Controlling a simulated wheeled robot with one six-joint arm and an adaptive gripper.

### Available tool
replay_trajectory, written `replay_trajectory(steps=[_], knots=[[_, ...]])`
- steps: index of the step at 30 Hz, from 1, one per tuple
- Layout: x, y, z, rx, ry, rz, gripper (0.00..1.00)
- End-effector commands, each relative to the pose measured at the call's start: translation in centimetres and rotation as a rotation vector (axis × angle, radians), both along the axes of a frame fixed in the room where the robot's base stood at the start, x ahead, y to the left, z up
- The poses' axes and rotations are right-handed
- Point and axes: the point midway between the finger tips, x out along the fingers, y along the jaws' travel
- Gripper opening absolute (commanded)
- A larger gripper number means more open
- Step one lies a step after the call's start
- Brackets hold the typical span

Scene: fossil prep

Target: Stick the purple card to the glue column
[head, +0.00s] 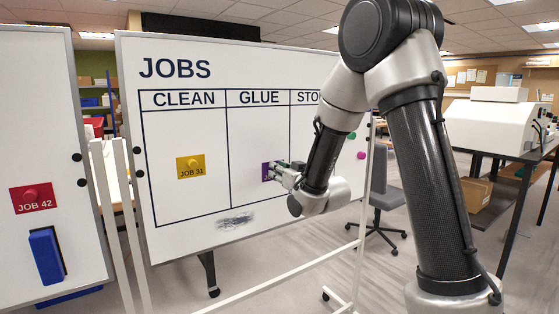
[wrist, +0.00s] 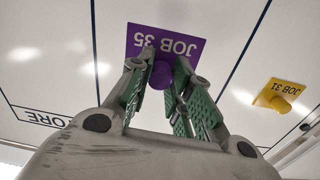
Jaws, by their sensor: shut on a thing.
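The purple card (wrist: 178,44), marked JOB 35, has a purple knob (wrist: 161,75) on its face. My gripper (wrist: 160,78) is shut on that knob, with a green-padded finger on each side. In the head view the purple card (head: 265,172) shows at the glue column (head: 258,130), partly hidden behind my gripper (head: 276,172). In the wrist view the card lies between the column lines, flat to the board or very close to it; I cannot tell whether it touches.
The whiteboard (head: 190,222) also bears a yellow JOB 31 card (head: 190,167) in the clean column and a dark smudge (head: 236,221) below. A left board (head: 30,130) carries a red JOB 42 card (head: 34,198) and a blue eraser (head: 46,255). A chair (head: 385,195) stands at right.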

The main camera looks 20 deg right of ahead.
Motion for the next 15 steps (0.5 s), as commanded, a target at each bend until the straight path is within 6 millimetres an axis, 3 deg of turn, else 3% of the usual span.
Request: replay_trajectory(steps=[1,5,15], knots=[[-0.5,0.1,1.6,0.0,-0.005,0.012,0.02],[-1.2,0.4,3.6,-0.001,-0.001,0.03,0.02],[-1.3,0.4,4.0,-0.001,0.003,0.034,0.02]])
